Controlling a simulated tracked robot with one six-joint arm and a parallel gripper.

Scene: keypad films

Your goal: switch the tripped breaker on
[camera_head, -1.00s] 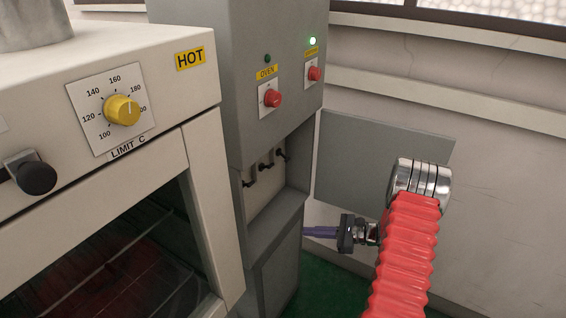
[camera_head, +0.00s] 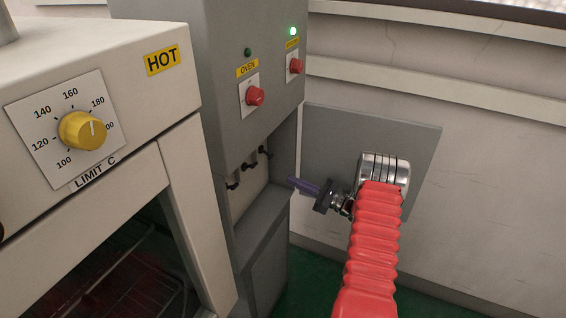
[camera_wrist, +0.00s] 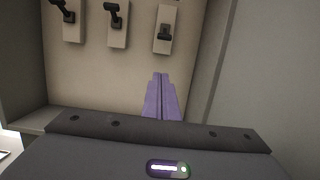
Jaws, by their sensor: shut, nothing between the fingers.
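A grey cabinet (camera_head: 165,60) has an open recess with three small dark breaker levers. They are the left breaker (camera_head: 232,185), the middle breaker (camera_head: 248,165) and the right breaker (camera_head: 264,152). In the wrist view, the left breaker (camera_wrist: 68,16) and middle breaker (camera_wrist: 117,21) have levers tilted up and left. The right breaker (camera_wrist: 164,33) looks different, with its lever lower on its plate. My gripper (camera_head: 292,181) has purple fingers, shut and empty, just right of the recess opening. In the wrist view the fingers (camera_wrist: 159,77) point at the panel below the right breaker, apart from it.
The cabinet's open grey door (camera_head: 325,140) stands behind my arm. Above the recess are a red OVEN knob (camera_head: 255,96) with an unlit lamp and a second red knob (camera_head: 296,66) with a lit green lamp. An oven (camera_head: 130,150) marked HOT is at left.

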